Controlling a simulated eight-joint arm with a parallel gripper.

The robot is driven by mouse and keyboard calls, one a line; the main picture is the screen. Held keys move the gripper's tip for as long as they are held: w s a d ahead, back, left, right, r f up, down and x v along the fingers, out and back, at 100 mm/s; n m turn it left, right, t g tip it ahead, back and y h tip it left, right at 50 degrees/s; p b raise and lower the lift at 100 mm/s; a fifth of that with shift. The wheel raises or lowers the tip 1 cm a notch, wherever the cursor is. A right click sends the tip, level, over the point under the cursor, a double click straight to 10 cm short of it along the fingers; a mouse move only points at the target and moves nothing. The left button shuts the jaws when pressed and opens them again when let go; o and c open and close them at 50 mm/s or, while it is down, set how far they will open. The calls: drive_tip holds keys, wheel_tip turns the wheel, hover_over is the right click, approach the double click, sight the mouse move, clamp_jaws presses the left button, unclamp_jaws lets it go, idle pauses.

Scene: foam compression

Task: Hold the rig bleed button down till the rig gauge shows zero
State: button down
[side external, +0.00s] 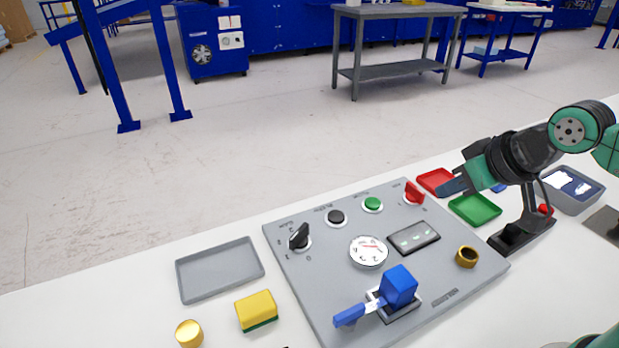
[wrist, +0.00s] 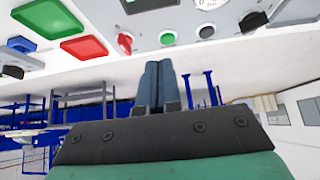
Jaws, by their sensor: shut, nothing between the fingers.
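The grey control panel (side external: 320,290) lies on the white table. A round black button (side external: 336,217) and a green button (side external: 373,204) stand along its far edge; their labels are too small to read surely. Both also show in the wrist view, black (wrist: 206,31) and green (wrist: 167,38). The white gauge (side external: 369,252) has a red needle; its reading is not legible. It is cut off in the wrist view (wrist: 210,3). My gripper (side external: 447,190) is shut and empty, above the panel's far right corner near the red switch (side external: 413,194), apart from both buttons.
The panel also carries a black knob (side external: 299,237), a small display (side external: 414,238), a blue clamp-like fixture (side external: 399,286) and a brass ring (side external: 467,257). Red (side external: 436,181) and green (side external: 475,209) trays lie right. A grey tray (side external: 220,270) and yellow block (side external: 257,309) lie left.

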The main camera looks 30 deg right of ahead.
idle(0.4)
drive_tip(key=n+t+y, duration=0.2)
drive_tip(key=n, duration=0.9)
hover_over(340, 218)
drive_tip(key=shift+f, duration=0.25)
drive_tip(key=shift+f, duration=0.1)
drive_tip(key=shift+f, duration=4.35)
drive_tip(key=shift+f, duration=0.4)
